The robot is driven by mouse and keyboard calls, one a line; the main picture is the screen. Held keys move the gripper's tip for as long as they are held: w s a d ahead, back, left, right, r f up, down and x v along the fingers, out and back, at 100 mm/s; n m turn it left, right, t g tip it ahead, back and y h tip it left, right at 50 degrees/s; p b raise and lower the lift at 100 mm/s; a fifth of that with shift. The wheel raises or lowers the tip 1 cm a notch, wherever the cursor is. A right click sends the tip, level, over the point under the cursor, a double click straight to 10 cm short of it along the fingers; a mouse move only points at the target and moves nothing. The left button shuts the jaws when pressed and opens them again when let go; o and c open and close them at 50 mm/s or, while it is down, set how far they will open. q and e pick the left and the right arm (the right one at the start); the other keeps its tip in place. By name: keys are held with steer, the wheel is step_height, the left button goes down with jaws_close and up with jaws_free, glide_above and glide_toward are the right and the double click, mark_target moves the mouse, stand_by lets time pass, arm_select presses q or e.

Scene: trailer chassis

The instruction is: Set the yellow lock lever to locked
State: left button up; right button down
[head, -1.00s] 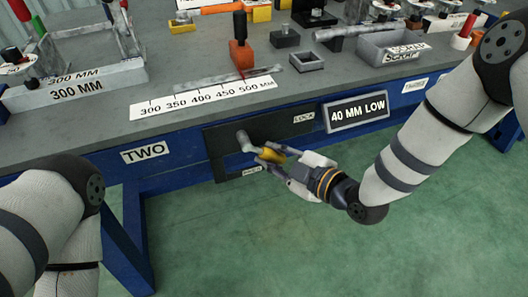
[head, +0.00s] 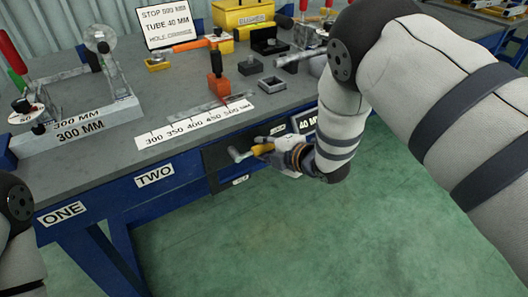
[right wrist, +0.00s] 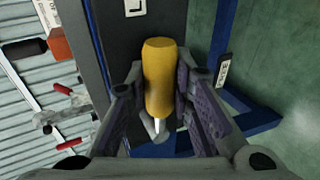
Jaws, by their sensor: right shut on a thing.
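The yellow lock lever (head: 262,149) sits on a dark panel (head: 221,152) on the bench front. Its grey crank (head: 237,155) is at the handle's left end, and the handle points right and slightly up in the head view. My right gripper (head: 272,150) is shut on the yellow handle. In the right wrist view the handle (right wrist: 158,75) lies between the two fingers of the right gripper (right wrist: 160,95). A label (head: 278,128) is at the panel's upper right and another (head: 240,180) is below the lever. My left gripper is out of view.
The grey bench top (head: 110,150) carries a white ruler strip (head: 195,122), a red-orange block (head: 217,87) and small trays above the panel. A "40 MM" sign (head: 303,122) is right of the panel, partly hidden by my right arm. The green floor (head: 270,230) in front is clear.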

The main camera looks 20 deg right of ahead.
steer(key=shift+w+r, duration=0.1)
steer(key=shift+r, duration=0.2)
steer(key=c, duration=1.4)
jaws_free()
steer(key=v, duration=1.2)
steer(key=shift+a, duration=0.1)
